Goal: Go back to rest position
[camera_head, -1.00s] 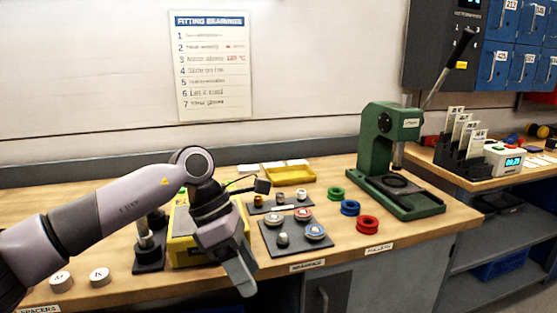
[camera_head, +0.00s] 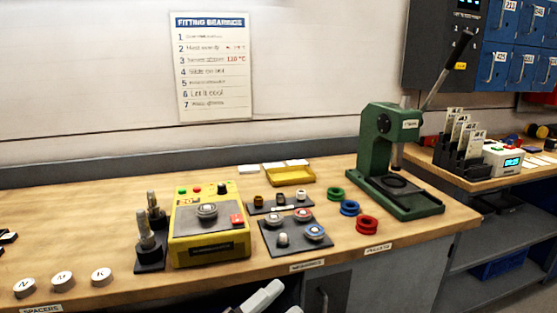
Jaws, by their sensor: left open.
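My left gripper (camera_head: 266,298) shows at the bottom edge of the head view, low in front of the workbench (camera_head: 400,235) and below its front edge. Only its fingertips are in the picture, a little apart, with nothing seen between them. The rest of the left arm is out of the picture. My right gripper is not in view.
On the bench stand a yellow heater (camera_head: 210,245) with a ring on top, a dark tray (camera_head: 272,245) of bearings, coloured rings (camera_head: 349,208), a green press (camera_head: 378,150) and white spacers (camera_head: 62,279). Two posts (camera_head: 150,252) stand left of the heater.

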